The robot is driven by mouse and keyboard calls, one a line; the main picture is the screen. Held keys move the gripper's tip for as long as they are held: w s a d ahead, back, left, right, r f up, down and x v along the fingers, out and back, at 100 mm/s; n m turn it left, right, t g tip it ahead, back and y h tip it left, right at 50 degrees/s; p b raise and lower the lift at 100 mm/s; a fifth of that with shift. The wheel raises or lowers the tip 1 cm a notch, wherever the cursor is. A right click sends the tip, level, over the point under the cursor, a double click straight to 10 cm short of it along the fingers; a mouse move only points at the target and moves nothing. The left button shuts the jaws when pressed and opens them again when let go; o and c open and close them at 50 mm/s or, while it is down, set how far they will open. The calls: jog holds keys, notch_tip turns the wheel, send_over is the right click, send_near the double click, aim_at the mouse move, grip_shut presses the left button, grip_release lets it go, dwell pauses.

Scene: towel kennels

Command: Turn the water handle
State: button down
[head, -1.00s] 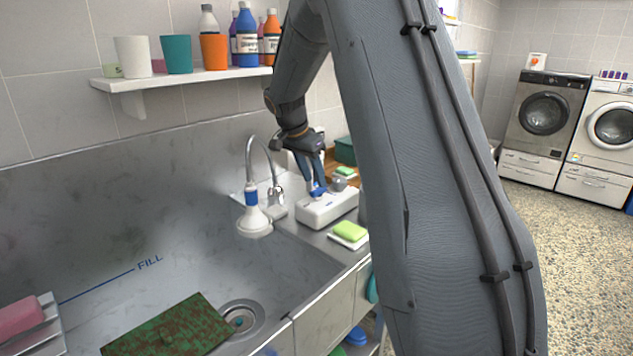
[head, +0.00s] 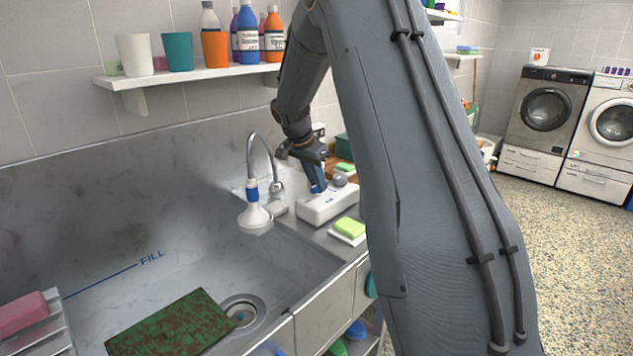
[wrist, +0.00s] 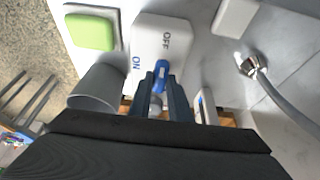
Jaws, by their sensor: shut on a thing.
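The water handle is a blue lever (wrist: 160,76) on a white box (wrist: 158,36) marked ON at the left and OFF at the upper right in the wrist view. My gripper (wrist: 160,84) is shut on the lever, with a dark finger on each side of it. In the head view the white box (head: 331,204) sits on the counter right of the sink, and my gripper (head: 317,180) reaches down to it from above. The fingers hide part of the lever, so its exact angle is hard to tell.
A faucet (head: 251,155) with a white spray head (head: 254,216) stands left of the box. A green sponge (head: 349,228) lies in front of it. A grey cup (wrist: 97,88) is close beside my gripper. The sink (head: 100,225) holds a green-brown slab (head: 172,324).

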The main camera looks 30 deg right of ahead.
jog(key=n+t, duration=0.1)
jog(key=n, duration=0.2)
jog(key=shift+s+d+r, duration=0.1)
jog(key=shift+s, duration=0.05)
jog(key=n+y+p, duration=0.1)
jog(key=n, duration=0.1)
jog(key=shift+n+t, duration=0.3)
jog(key=n+t+y+p, duration=0.1)
jog(key=n+p, duration=0.2)
jog(key=shift+s+d+r, duration=0.1)
jog(key=shift+d, duration=0.05)
jog(key=shift+d+n+y+p, duration=0.1)
jog(key=shift+n+y+p, duration=0.5)
jog(key=shift+n+p, duration=0.65)
jog(key=shift+n, duration=0.45)
jog(key=c, duration=1.6)
grip_release()
jog(key=shift+c, duration=0.2)
